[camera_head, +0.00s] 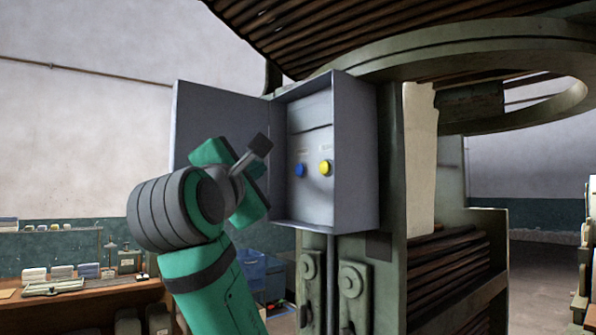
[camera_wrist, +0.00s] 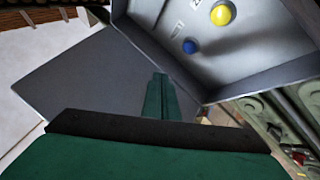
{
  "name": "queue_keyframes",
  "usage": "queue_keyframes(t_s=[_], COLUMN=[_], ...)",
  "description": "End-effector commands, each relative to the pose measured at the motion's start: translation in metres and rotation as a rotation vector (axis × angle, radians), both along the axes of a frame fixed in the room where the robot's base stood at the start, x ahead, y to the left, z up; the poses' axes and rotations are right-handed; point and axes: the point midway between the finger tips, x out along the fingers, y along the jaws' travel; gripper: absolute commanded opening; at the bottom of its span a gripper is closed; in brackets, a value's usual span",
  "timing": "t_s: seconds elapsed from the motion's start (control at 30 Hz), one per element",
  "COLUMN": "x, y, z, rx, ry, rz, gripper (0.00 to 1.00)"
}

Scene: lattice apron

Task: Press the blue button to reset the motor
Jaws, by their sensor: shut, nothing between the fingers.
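The blue button (camera_head: 300,169) is a small round knob on the back panel inside an open grey control box (camera_head: 355,150). A yellow button (camera_head: 325,167) sits just to its right. In the wrist view the blue button (camera_wrist: 190,46) is below and left of the yellow button (camera_wrist: 222,13). My gripper (camera_head: 260,145) is in front of the box's open side, left of and a little above the blue button in the head view. Its fingers are shut and empty; in the wrist view the fingertips (camera_wrist: 158,80) appear apart from the button.
The box's grey door (camera_head: 200,120) stands open to the left, behind my gripper. The box is mounted on a green machine frame (camera_head: 392,200). A workbench (camera_head: 80,290) with small items stands at the lower left.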

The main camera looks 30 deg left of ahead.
Motion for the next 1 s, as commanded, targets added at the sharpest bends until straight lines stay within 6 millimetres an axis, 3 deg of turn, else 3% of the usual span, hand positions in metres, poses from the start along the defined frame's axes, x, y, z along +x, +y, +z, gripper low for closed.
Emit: queue_keyframes(t_s=[0.4, 1.0], x=[0.045, 0.054], y=[-0.018, -0.022], z=[0.000, 0.000], rx=[-0.002, 0.000], ry=[0.000, 0.000], rz=[-0.001, 0.001], gripper=[0.00, 0.00])
